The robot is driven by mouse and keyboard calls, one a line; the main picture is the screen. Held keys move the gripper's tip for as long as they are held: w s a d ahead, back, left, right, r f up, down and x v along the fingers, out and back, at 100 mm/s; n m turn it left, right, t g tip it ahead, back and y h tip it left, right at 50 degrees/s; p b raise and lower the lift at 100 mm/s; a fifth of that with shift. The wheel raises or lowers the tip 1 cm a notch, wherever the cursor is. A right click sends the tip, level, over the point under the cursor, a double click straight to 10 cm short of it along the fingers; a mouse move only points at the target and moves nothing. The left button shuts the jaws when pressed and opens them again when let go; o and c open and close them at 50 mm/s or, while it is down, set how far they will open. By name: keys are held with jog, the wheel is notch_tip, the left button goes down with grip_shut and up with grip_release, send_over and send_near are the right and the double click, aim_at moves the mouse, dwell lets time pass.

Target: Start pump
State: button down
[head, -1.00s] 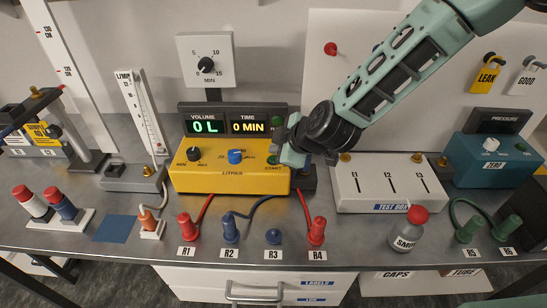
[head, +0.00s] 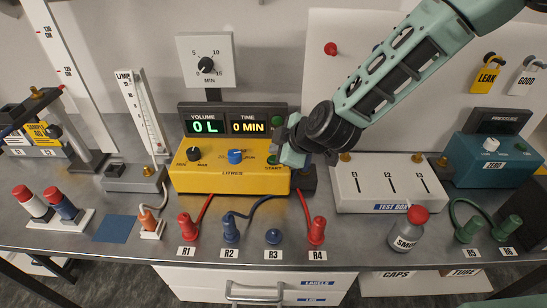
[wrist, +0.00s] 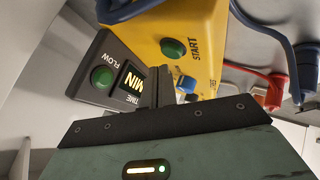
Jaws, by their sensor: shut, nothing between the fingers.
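The yellow pump unit (head: 215,181) stands at the back middle of the bench. Its green START button (wrist: 173,48) shows clearly in the wrist view, on the yellow face. Its dark display (head: 228,125) reads volume 0 L and time 0 MIN. A green FLOW lamp (wrist: 102,77) sits beside the display in the wrist view. My gripper (head: 284,145) is shut and empty at the pump's right end, close to the START button and partly hiding that corner in the head view. I cannot tell whether the fingertips touch the button.
A black knob (head: 194,154) and a blue knob (head: 235,157) sit on the pump top. Red and blue hoses run from the pump's front to plugs R1, R2 and R4. A white test box (head: 375,189) stands right of the pump. A smoke bottle (head: 406,232) stands in front.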

jog(key=shift+f, duration=0.1)
jog(key=shift+f+b, duration=0.35)
jog(key=shift+b, duration=0.05)
jog(key=shift+f+b, duration=0.35)
jog(key=shift+f, duration=0.05)
dwell(0.5)
dwell(0.4)
jog(key=shift+r+p, duration=0.6)
jog(key=shift+r, duration=0.2)
jog(key=shift+r+p, duration=1.8)
jog(key=shift+r, duration=0.8)
